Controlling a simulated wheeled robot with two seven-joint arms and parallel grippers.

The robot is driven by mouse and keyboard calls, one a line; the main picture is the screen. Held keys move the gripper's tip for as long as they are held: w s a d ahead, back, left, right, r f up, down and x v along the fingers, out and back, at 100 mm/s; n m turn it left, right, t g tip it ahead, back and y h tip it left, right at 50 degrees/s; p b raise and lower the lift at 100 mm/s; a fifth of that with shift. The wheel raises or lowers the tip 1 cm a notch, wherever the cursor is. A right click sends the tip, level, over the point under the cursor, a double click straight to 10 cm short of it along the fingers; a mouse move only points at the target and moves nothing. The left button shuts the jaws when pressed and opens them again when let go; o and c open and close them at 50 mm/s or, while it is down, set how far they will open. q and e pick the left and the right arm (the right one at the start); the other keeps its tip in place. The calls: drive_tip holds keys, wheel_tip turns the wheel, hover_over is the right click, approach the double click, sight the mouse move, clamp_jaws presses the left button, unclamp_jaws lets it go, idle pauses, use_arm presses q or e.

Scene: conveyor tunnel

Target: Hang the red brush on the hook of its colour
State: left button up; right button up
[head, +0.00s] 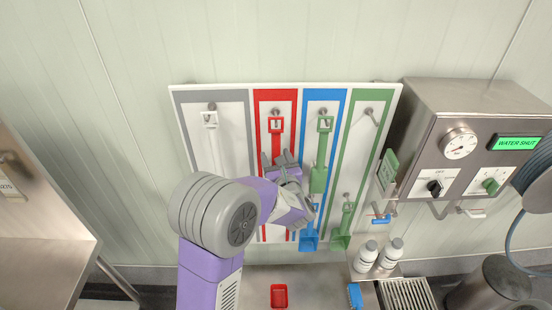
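The red brush (276,125) is upright on the red-framed column of the wall board. Its square loop is at the red column's hook (275,111), and the hook tip shows inside the loop. Its handle runs down behind my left gripper (282,159), which hides the lower part. The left gripper's fingers are at the handle below the loop; whether they are closed on it is not clear. My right gripper is not in view.
The wall board (232,87) also holds a white brush (210,119), a green brush (318,178) on the blue column, a blue tool (310,242) and a green tool (342,240). A steel control box (425,150) stands out at right. A red block (279,296) and white bottles (366,255) are below.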

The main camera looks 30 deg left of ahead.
use_arm(q)
drive_tip(key=v, duration=0.7)
drive_tip(key=shift+s+d, duration=0.15)
drive_tip(key=shift+d, duration=0.05)
